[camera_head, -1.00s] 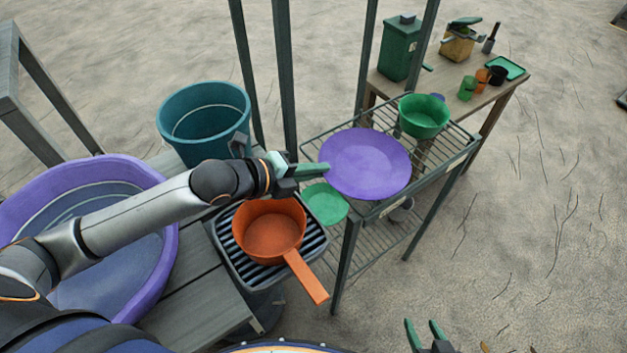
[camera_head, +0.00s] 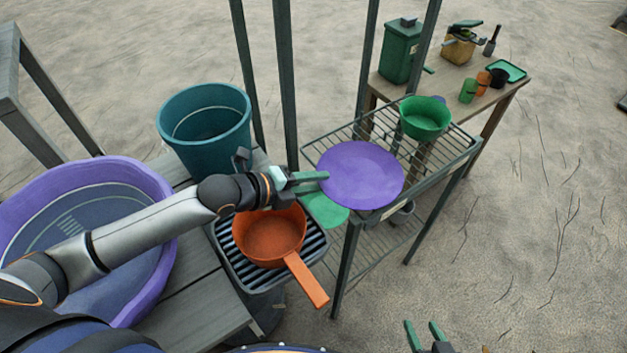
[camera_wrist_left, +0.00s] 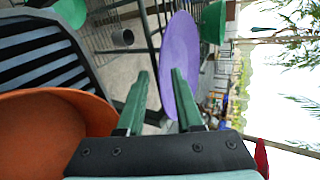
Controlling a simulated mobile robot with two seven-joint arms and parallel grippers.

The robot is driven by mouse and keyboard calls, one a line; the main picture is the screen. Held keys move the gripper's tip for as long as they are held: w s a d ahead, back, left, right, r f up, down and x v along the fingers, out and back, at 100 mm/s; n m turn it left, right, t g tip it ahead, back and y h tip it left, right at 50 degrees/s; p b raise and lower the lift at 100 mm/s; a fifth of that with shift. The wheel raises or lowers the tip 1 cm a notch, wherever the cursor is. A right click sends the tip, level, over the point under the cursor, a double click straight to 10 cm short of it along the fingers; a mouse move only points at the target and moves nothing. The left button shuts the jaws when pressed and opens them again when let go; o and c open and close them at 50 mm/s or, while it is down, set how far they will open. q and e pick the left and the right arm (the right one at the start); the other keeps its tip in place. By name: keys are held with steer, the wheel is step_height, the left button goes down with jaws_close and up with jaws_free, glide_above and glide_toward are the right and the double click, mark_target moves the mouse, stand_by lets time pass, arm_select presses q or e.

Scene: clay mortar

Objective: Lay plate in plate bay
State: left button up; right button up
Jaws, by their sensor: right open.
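The purple plate (camera_head: 362,176) lies roughly flat at the left front part of the wire rack's top shelf (camera_head: 425,170); its left edge is at my left gripper. I cannot tell whether it fully rests on the wires. No plate bay is clearly marked. My left gripper (camera_head: 326,180) has its green fingers apart at the plate's left edge. In the left wrist view, the plate (camera_wrist_left: 177,45) shows nearly edge-on beyond the spread fingers (camera_wrist_left: 161,75), one finger overlapping it. My right gripper (camera_head: 423,325) is open and empty at the bottom of the head view.
A green bowl (camera_head: 425,120) stands on the rack behind the plate. A green dish (camera_head: 325,210) is partly hidden below the left gripper. An orange pan (camera_head: 270,238) sits on the ribbed grill left of the rack. A teal bucket (camera_head: 203,130) and purple tub (camera_head: 165,250) are further left.

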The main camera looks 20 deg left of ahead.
arm_select(q)
steer(key=p+v, duration=0.1)
steer(key=v, duration=1.1)
